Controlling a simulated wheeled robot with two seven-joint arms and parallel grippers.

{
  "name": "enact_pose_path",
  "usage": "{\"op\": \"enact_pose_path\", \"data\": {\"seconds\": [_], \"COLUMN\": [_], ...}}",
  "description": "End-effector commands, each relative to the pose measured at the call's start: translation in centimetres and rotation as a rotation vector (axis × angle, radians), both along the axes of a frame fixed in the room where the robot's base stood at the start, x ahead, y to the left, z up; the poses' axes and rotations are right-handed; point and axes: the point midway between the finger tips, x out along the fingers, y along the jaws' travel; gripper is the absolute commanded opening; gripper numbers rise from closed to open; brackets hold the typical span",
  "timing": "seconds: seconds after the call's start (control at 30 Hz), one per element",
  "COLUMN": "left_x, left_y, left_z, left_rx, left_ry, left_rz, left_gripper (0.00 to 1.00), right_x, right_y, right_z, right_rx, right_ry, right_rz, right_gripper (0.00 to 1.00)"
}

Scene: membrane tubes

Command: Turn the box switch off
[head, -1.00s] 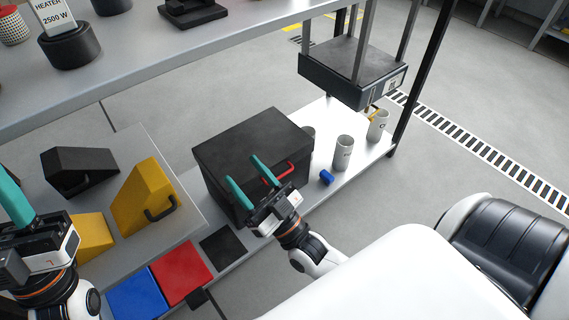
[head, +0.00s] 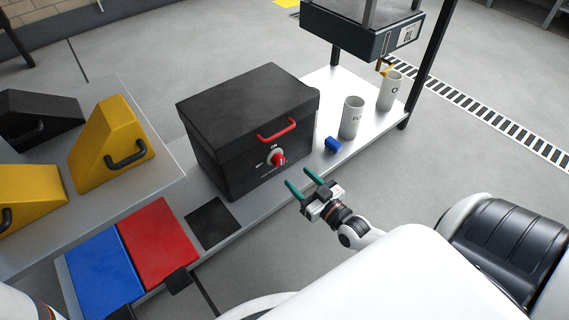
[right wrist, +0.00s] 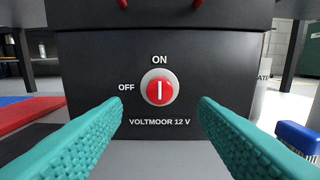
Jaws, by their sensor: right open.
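A black box (head: 235,112) with a red lid handle (head: 277,131) stands on the lower shelf in the head view. Its front carries a red rotary switch (head: 278,159) on a white disc. In the right wrist view the switch (right wrist: 159,91) has a vertical white mark pointing at ON; OFF is printed to its left, and "VOLTMOOR 12 V" below. My right gripper (head: 299,186) is open and empty in front of the box, its teal fingers (right wrist: 159,135) on either side below the switch and apart from it. My left gripper is out of view.
Left are a red pad (head: 157,242), a blue pad (head: 103,270), a black pad (head: 210,223) and yellow wedges (head: 108,146).

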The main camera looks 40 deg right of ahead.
Motion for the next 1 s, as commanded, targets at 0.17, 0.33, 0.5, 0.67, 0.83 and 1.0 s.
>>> {"op": "enact_pose_path", "data": {"seconds": [0.17, 0.33, 0.5, 0.67, 0.83, 1.0], "left_x": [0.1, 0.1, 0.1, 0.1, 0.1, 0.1], "left_y": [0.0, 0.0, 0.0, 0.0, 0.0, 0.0], "left_z": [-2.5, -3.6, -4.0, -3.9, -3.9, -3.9], "left_rx": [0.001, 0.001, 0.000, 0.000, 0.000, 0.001], "left_ry": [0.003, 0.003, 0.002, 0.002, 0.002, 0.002], "left_rz": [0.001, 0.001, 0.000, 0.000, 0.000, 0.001], "left_gripper": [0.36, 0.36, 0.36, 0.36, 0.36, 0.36], "right_x": [3.7, 6.1, 7.2, 7.4, 7.3, 7.3], "right_y": [0.3, 0.5, 0.6, 0.6, 0.6, 0.6], "right_z": [-0.4, -0.3, -0.1, 0.0, 0.0, 0.0], "right_rx": [0.001, -0.001, -0.001, 0.000, 0.000, 0.000], "right_ry": [-0.006, -0.004, -0.001, 0.000, 0.000, -0.001], "right_rz": [0.000, 0.000, 0.000, 0.000, 0.000, 0.000], "right_gripper": [0.54, 0.54, 0.54, 0.54, 0.47, 0.19]}}
